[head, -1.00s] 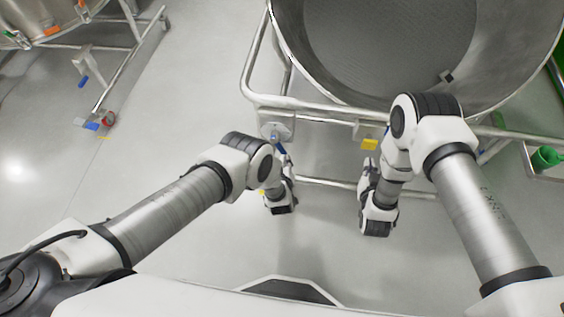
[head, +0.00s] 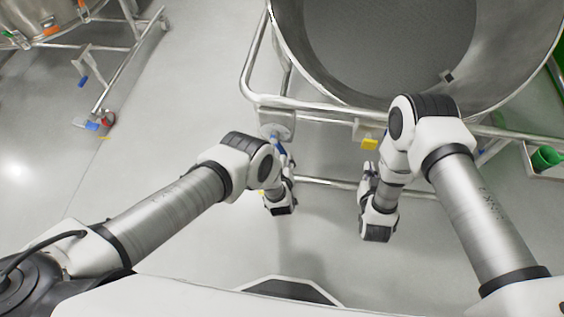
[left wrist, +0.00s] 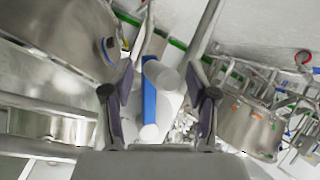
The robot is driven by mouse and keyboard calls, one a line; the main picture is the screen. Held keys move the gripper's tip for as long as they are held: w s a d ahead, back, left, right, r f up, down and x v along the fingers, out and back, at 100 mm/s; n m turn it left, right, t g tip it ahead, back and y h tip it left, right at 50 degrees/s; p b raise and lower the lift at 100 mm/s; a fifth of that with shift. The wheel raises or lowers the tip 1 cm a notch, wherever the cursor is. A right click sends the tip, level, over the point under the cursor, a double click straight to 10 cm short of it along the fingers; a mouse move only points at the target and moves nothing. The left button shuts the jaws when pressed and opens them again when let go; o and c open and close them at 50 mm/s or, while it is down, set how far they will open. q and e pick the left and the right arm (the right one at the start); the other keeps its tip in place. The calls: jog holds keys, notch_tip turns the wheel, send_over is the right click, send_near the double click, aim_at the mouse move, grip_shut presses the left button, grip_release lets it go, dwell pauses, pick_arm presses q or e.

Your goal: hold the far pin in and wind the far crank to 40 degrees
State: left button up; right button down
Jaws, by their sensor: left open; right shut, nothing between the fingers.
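A round pale disc (head: 276,131) with a blue handle (head: 280,147) sits on the front rail of the big steel vessel's frame; it looks like a crank. My left gripper (head: 286,163) is just below the handle. In the left wrist view the left gripper (left wrist: 160,76) is open, with a blue bar (left wrist: 149,100) and a white cylinder (left wrist: 166,77) between its spread fingers; I see no grip on them. A yellow tab (head: 370,144) hangs from the same rail further right. My right gripper (head: 370,168) is shut and empty below that tab. I cannot make out the pin.
The steel vessel (head: 385,45) stands in a tubular frame (head: 246,75) directly ahead. A second frame (head: 128,65) with blue and red parts stands at upper left. A green cup (head: 546,158) is at the right edge. The floor (head: 190,120) between the frames is clear.

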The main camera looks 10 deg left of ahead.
pick_arm(q)
jog(key=s, duration=0.9)
jog(key=shift+s, duration=0.35)
